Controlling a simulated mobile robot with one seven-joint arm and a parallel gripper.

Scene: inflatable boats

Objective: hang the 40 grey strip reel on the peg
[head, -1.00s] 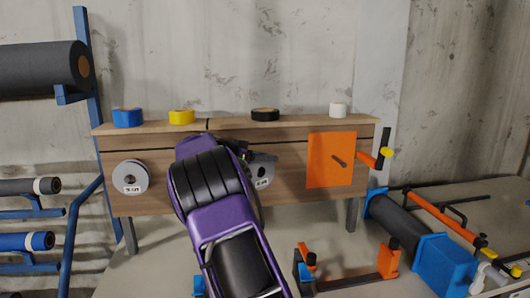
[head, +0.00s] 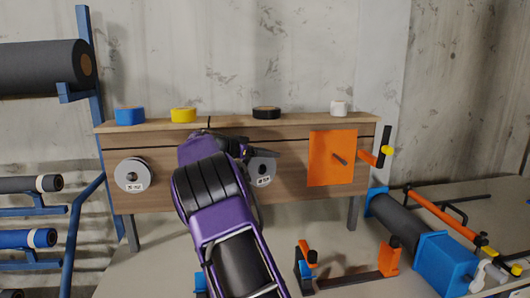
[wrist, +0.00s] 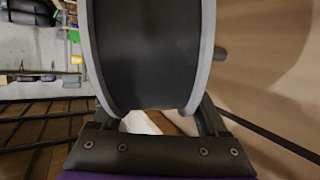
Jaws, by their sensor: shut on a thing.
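A grey reel (head: 262,171) with a white label is at the middle of the wooden board, at the end of my arm. Its label is too small to read. In the wrist view the reel (wrist: 148,50) is large, with a dark middle between two light grey rims. My gripper (head: 256,151) is shut on it, with a finger at each side in the wrist view (wrist: 158,122). I cannot tell whether this reel still touches the board. A bare peg (head: 340,160) sticks out from the orange panel (head: 325,172) to the right.
Another grey labelled reel (head: 132,174) hangs at the board's left. Orange clamps (head: 388,258) and a dark roller (head: 398,214) lie below right.

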